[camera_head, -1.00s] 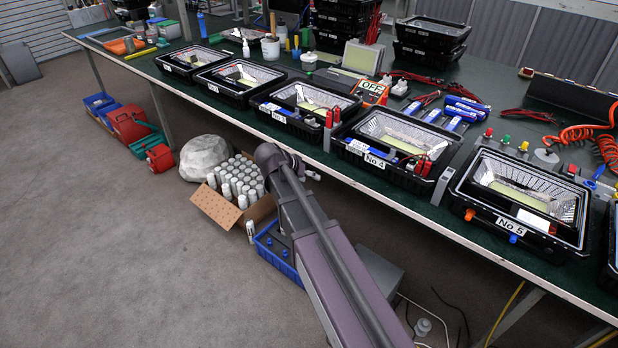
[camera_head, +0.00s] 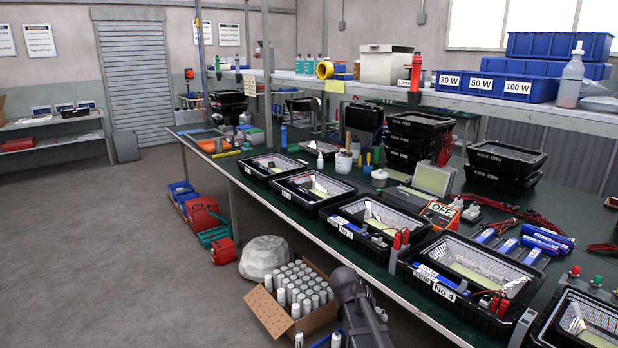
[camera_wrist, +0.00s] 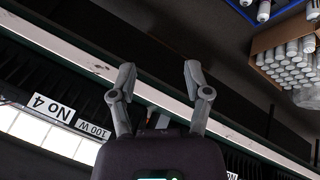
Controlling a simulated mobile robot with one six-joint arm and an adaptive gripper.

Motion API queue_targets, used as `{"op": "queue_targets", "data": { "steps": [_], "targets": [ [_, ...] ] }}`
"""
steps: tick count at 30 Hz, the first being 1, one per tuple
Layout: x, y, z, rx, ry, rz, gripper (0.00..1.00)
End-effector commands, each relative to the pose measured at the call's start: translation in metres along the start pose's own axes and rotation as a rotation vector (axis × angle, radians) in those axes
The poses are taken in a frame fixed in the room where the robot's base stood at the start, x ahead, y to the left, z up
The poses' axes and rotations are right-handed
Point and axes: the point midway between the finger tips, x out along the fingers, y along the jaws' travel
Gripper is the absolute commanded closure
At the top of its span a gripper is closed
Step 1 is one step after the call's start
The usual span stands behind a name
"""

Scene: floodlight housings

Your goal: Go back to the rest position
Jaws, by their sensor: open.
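In the wrist view my gripper (camera_wrist: 155,85) is open, with its two fingers apart and nothing between them. Behind the fingers runs the pale front edge of the workbench (camera_wrist: 100,68). The housing tray labelled No 4 (camera_wrist: 52,108) lies at the left of that view. In the head view part of my arm shows at the bottom centre, in front of the bench, beside the cardboard box of white cans (camera_head: 270,311). My gripper itself cannot be made out in the head view.
The long green bench (camera_head: 420,302) carries a row of black housings, including the No 4 housing (camera_head: 468,268). A shelf (camera_head: 400,90) spans above. The floor at left is clear.

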Motion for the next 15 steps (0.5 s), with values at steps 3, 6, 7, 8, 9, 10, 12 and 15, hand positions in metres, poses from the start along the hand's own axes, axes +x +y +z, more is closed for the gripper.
{"op": "queue_targets", "data": {
  "steps": [3,6,7,8,9,10,12,15],
  "targets": [
    [0.004,0.013,0.038,-0.084,-0.09,-0.086,0.37],
    [0.004,0.019,0.065,-0.162,-0.157,-0.175,0.37],
    [0.004,0.021,0.072,-0.183,-0.173,-0.2,0.37],
    [0.003,0.022,0.078,-0.202,-0.187,-0.224,0.37],
    [0.003,0.023,0.086,-0.225,-0.203,-0.253,0.37],
    [0.002,0.023,0.091,-0.242,-0.213,-0.274,0.37],
    [0.0,0.025,0.102,-0.276,-0.233,-0.319,0.37],
    [-0.003,0.027,0.116,-0.319,-0.256,-0.378,0.37]
  ]
}}
